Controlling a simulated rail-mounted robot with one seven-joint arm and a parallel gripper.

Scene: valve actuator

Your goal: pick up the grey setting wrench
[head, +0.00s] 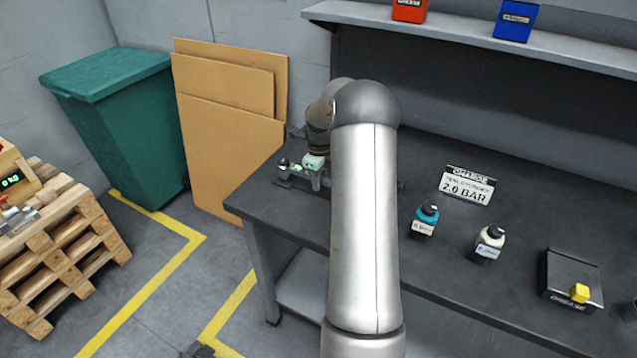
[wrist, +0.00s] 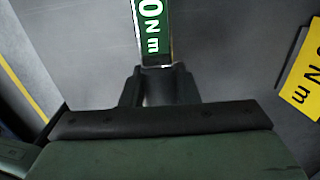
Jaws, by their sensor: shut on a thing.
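My gripper (wrist: 159,90) shows at the bottom of the wrist view, its two dark fingers close together. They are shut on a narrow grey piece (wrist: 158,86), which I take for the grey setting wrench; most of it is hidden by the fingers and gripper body. A green plate (wrist: 152,28) marked "0 N m" lies straight beyond the fingertips; I cannot tell whether it is part of the wrench. In the head view my gripper (head: 313,162) is low over a small dark rack (head: 290,181) at the bench's left end, and the wrench cannot be made out.
A yellow "0 N m" plate (wrist: 302,85) lies at the right of the wrist view. Cardboard (head: 225,130) leans left of the bench.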

